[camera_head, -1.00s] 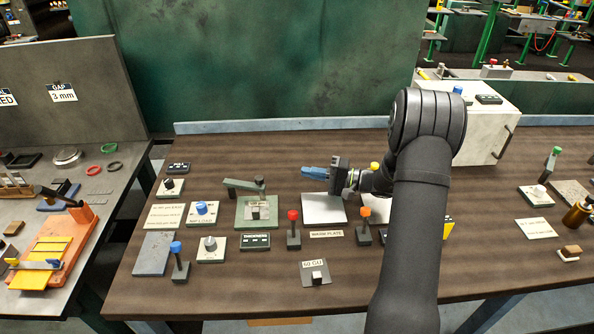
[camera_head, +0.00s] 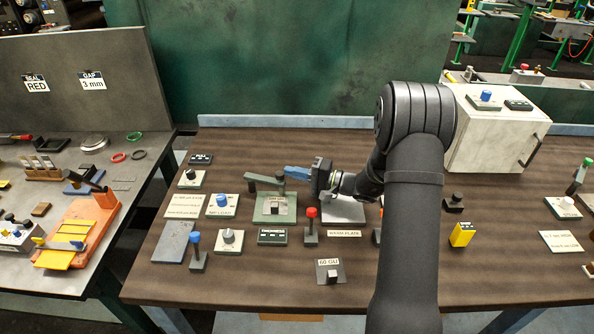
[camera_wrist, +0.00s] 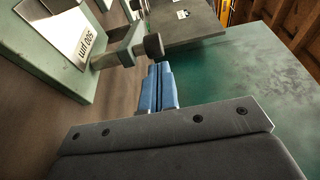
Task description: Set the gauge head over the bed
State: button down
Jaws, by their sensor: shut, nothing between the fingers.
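The gauge is a green bed plate (camera_head: 260,216) with a grey block bearing a small label (camera_head: 276,199) on it. The gauge head is a green arm (camera_head: 262,181) behind the block, reaching to the right and ending near a dark knob (camera_head: 281,176). In the wrist view the dark knob (camera_wrist: 153,45) is just beyond my blue fingertips. My gripper (camera_head: 286,170) is shut and empty, pointing left, right at the knob. It also shows in the wrist view (camera_wrist: 159,70). I cannot tell whether the fingertips touch the knob.
A thickness display (camera_head: 272,237) is in front of the gauge. A red-topped lever (camera_head: 311,226) stands to its right front, and a silver plate (camera_head: 345,212) lies under my wrist. Several knobs and a blue lever (camera_head: 197,250) stand to the left.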

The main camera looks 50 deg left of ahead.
jog(key=shift+m+t+y, duration=0.3)
jog(key=shift+t, duration=0.1)
jog(key=s+d, duration=0.2)
jog(key=s, duration=0.1)
jog(key=shift+s, duration=0.3)
jog(key=shift+s+d+m+t, duration=0.25)
jog(key=shift+s+m+t, duration=0.2)
jog(key=shift+t, duration=0.15)
jog(key=shift+s, duration=0.1)
jog(key=w+d+r, duration=0.6)
jog(key=d+r, duration=0.4)
jog(key=r, duration=0.1)
jog(key=shift+y, duration=0.3)
jog(key=shift+w, duration=0.1)
